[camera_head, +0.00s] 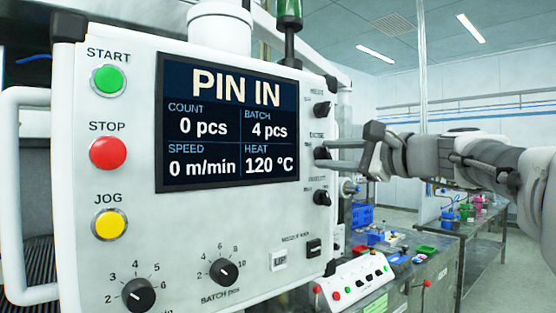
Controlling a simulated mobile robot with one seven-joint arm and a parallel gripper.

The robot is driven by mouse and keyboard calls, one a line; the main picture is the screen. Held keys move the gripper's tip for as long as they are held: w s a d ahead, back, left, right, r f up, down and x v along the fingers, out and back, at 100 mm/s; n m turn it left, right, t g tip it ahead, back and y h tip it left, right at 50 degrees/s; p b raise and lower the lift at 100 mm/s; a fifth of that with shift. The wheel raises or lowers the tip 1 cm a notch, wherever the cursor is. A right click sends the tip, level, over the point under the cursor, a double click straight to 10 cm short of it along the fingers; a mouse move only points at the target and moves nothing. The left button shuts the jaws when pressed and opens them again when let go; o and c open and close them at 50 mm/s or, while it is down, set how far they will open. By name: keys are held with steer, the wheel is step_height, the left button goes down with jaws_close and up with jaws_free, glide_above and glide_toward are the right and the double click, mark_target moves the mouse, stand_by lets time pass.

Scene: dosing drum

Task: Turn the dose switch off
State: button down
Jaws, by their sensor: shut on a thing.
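The dose switch (320,153) is the middle one of three small black switches down the right side of the white control panel (130,180). The small label above it seems to read DOSE. My gripper (325,154) reaches in from the right, its grey fingers level with this switch. The fingertips are shut on the switch and partly cover it, so its exact angle cannot be read. The screen (228,130) reads PIN IN, with 0 pcs, batch 4 pcs, 0 m/min and 120 °C.
Another black switch (322,108) sits just above and one (322,198) just below. Green start (108,80), red stop (108,152) and yellow jog (109,224) buttons line the left. A workbench (440,260) with coloured bins stands behind, right.

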stand_by(0.3)
steer(key=c, duration=0.5)
jaws_free()
steer(key=v, duration=1.7)
steer(key=shift+s+d, duration=0.15)
steer(key=s+a+f+n+g+h+p, duration=0.1)
steer(key=s+a+f+n+g+h, duration=0.2)
steer(key=f, duration=0.5)
steer(key=s+a+f+n+g+h+p, duration=0.1)
steer(key=s+a+f+n+g, duration=0.15)
steer(key=a+f, duration=0.45)
steer(key=s+a+f+n+g+h+p, duration=0.1)
steer(key=s+a+f+n+g+h, duration=0.2)
steer(key=f, duration=0.7)
steer(key=s+d+f+n+h, duration=0.3)
steer(key=s+f+n, duration=0.1)
steer(key=f+n, duration=0.4)
steer(key=shift+s+h, duration=0.15)
steer(key=shift+h, duration=0.15)
